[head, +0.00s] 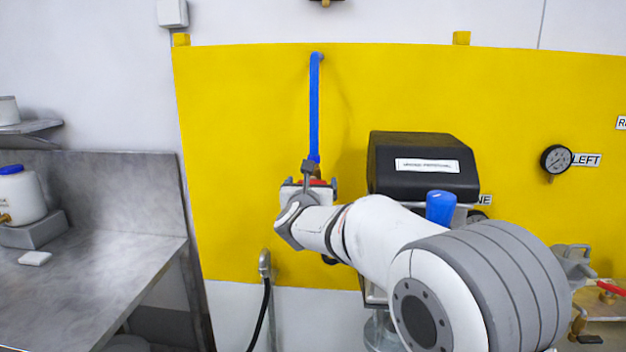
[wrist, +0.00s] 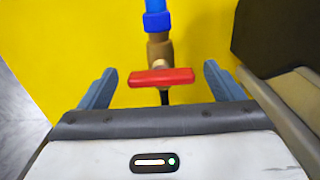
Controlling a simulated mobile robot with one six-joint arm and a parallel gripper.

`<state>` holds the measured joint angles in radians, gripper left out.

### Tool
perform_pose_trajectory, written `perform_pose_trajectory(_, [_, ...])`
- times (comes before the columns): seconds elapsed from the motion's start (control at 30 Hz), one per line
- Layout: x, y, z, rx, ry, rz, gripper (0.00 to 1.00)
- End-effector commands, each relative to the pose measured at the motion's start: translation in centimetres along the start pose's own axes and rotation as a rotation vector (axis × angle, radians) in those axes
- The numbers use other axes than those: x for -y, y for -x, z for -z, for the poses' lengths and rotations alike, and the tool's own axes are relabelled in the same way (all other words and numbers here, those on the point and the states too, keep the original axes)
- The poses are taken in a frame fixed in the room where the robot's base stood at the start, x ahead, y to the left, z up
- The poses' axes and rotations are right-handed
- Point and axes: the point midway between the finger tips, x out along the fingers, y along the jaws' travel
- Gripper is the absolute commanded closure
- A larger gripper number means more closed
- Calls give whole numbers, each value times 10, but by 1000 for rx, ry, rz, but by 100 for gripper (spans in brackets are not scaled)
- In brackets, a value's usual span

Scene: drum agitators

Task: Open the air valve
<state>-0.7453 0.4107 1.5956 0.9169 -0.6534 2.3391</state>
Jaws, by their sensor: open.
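The air valve has a red bar handle (wrist: 161,77) lying crosswise in front of a brass body (wrist: 159,49). A blue pipe (wrist: 157,14) runs up from it; the same blue pipe (head: 314,108) shows on the yellow panel in the head view. My gripper (wrist: 161,88) is open, with one grey-blue finger to the left and one to the right of the red handle. The handle sits between the fingers, and both look apart from it. In the head view my wrist hides most of the valve; only a little red (head: 318,183) shows behind it.
A black-topped unit (head: 423,160) stands just right of my arm, with a blue cylinder (head: 440,207) in front. A gauge (head: 556,159) is farther right. A metal bench (head: 105,262) with a white container (head: 21,194) is at left. The upper yellow panel (head: 240,110) is bare.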

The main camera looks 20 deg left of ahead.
Motion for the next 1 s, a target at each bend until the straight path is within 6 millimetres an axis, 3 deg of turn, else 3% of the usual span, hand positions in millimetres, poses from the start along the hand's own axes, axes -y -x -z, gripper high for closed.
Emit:
perform_pose_trajectory(0.3, [1, -3, 0, 0, 1, 1, 14])
perform_pose_trajectory(0.83, [2, -3, 0, 0, 1, 2, 57])
perform_pose_trajectory(1.0, [2, -3, 1, 0, 7, 2, 57])
